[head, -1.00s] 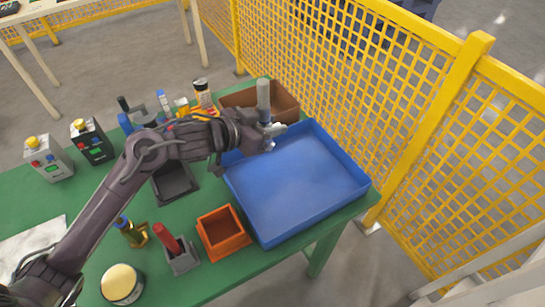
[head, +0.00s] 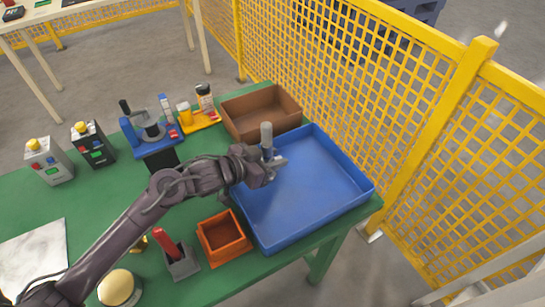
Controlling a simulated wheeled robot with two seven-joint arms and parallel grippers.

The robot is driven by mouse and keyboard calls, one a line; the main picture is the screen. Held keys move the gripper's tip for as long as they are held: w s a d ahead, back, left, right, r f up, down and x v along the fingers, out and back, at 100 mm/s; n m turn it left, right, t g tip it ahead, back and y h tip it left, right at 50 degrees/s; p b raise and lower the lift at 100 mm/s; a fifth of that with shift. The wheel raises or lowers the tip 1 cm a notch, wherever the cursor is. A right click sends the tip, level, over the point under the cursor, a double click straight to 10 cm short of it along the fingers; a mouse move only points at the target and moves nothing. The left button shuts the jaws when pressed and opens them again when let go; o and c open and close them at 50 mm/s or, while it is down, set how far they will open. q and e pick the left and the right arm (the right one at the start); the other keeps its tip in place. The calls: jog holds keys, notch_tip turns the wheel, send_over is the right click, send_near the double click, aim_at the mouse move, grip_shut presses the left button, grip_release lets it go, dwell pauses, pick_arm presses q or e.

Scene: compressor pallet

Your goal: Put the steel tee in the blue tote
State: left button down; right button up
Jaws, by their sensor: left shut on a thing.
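The blue tote (head: 312,190) is a wide, shallow, open tray at the right end of the green table. Its visible floor is empty. My left gripper (head: 271,161) is over the tote's left part, near its back left side. It is shut on the steel tee (head: 266,136), a grey piece whose cylindrical part stands upright above the jaws. The tee's lower part is partly hidden by the gripper. I cannot tell exactly how high the tee is above the tote floor. My right gripper is not in view.
A brown bin (head: 262,113) stands behind the tote and a small orange bin (head: 223,238) to its front left. A grey holder with a red handle (head: 176,257) stands nearby. A yellow mesh fence (head: 410,120) runs close behind and right of the table (head: 105,203).

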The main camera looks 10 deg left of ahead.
pick_arm(q)
jog(key=shift+f, duration=0.1)
jog(key=c, duration=1.1)
grip_release()
jog(key=shift+o, duration=0.2)
jog(key=shift+s+a, duration=0.15)
jog(key=shift+a, duration=0.05)
jog(key=v, duration=1.1)
jog(key=shift+s+r, duration=0.2)
jog(key=shift+r, duration=0.15)
jog(key=shift+a, duration=0.15)
